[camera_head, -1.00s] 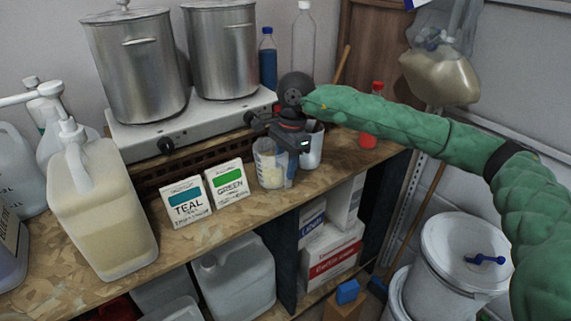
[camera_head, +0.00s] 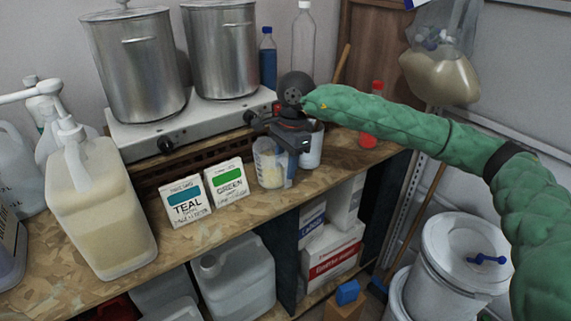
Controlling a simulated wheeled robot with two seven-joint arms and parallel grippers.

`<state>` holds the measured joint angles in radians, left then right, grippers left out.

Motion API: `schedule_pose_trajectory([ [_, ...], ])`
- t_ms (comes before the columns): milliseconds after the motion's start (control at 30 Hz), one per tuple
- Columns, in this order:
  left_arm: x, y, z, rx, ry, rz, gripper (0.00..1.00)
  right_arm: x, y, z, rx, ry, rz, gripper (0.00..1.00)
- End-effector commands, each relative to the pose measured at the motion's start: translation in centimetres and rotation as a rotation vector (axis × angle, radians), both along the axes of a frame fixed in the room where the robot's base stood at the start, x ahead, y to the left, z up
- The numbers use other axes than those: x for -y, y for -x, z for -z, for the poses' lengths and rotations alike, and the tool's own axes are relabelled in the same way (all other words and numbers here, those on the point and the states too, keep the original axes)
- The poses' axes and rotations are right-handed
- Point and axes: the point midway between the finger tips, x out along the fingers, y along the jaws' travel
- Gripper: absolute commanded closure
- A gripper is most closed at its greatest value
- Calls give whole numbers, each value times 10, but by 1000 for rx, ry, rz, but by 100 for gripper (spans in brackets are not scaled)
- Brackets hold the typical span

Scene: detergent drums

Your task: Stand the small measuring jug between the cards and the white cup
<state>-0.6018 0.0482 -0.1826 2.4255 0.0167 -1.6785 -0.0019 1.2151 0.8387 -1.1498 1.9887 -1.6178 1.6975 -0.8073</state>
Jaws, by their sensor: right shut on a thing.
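The small clear measuring jug (camera_head: 270,165) stands upright on or just above the wooden bench, with pale contents low inside. My right gripper (camera_head: 282,141) is shut on the jug at its upper part. The white cup (camera_head: 311,150) is close to the right of the jug, partly hidden behind my gripper. The teal card (camera_head: 186,203) and the green card (camera_head: 227,182) stand side by side to the left of the jug, with a small gap between the green card and the jug. My left gripper is not in view.
A hot plate (camera_head: 190,133) with two steel pots (camera_head: 136,75) stands behind the cards. A large jug of pale liquid (camera_head: 103,215) is at the left. A red-capped bottle (camera_head: 370,125) stands to the right under my arm. The bench's front edge is near the jug.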

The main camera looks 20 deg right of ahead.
Motion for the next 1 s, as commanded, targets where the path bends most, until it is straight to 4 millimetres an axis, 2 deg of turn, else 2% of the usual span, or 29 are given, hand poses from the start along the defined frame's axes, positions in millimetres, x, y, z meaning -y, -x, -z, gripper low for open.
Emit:
schedule_pose_trajectory([
  [867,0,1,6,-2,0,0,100,0,1,5,-5,2,-1,100],
  [900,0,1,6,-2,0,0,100,0,1,5,-5,2,-1,58],
  [1000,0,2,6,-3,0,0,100,0,0,5,-4,1,-1,38],
])
